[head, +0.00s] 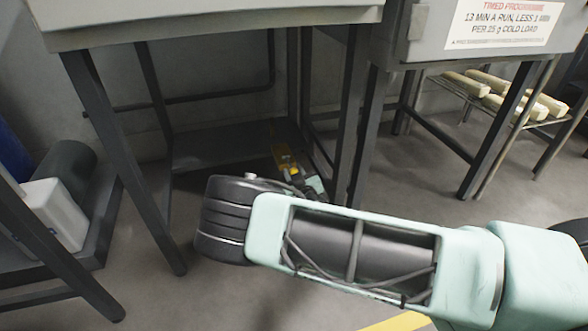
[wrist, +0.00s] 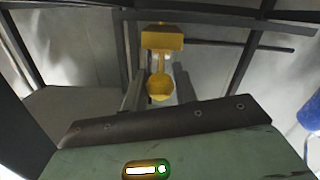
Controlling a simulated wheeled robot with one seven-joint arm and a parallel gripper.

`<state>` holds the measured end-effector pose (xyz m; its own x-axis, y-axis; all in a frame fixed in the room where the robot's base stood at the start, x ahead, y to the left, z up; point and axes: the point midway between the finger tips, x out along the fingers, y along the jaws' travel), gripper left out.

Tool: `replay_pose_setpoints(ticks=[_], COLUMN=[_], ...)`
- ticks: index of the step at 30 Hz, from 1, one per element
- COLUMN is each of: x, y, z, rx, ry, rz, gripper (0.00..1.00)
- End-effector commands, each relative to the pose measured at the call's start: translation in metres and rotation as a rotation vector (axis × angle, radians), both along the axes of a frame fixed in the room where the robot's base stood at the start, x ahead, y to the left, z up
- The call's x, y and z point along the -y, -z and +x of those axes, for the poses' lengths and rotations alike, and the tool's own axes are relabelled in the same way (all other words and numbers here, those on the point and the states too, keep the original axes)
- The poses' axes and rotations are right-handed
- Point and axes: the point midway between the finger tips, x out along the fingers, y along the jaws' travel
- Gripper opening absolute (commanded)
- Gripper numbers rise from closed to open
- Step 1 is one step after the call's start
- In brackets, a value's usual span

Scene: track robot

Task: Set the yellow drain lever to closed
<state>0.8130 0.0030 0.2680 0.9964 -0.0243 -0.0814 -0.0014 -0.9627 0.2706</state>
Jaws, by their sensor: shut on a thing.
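The yellow drain lever (wrist: 160,87) shows in the wrist view as a rounded knob on a thin stem. The stem runs to a yellow block (wrist: 162,38) above it in the picture. My gripper (wrist: 159,80) has one grey finger on each side of the knob and is shut on the lever. In the head view the yellow part (head: 284,156) shows under the grey cabinet, just beyond my gripper (head: 291,174). My arm hides part of that area, and the lever's open or closed markings are not visible.
Dark table legs (head: 112,150) and rails surround my arm under the grey cabinet (head: 200,18). A second cabinet with a sign (head: 503,24) stands at right, beside a rack (head: 540,118) of pale bars. A white container (head: 55,213) stands at left.

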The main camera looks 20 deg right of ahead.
Motion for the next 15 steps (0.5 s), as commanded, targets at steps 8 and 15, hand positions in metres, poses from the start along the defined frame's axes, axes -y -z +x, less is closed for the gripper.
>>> replay_pose_setpoints(ticks=[8,15], x=[0.001,0.001], y=[-0.027,-0.04], z=[0.002,0.007], rx=[-0.167,-0.334], ry=[0.004,0.002], rz=[0.005,0.004], gripper=[0.0,0.0])
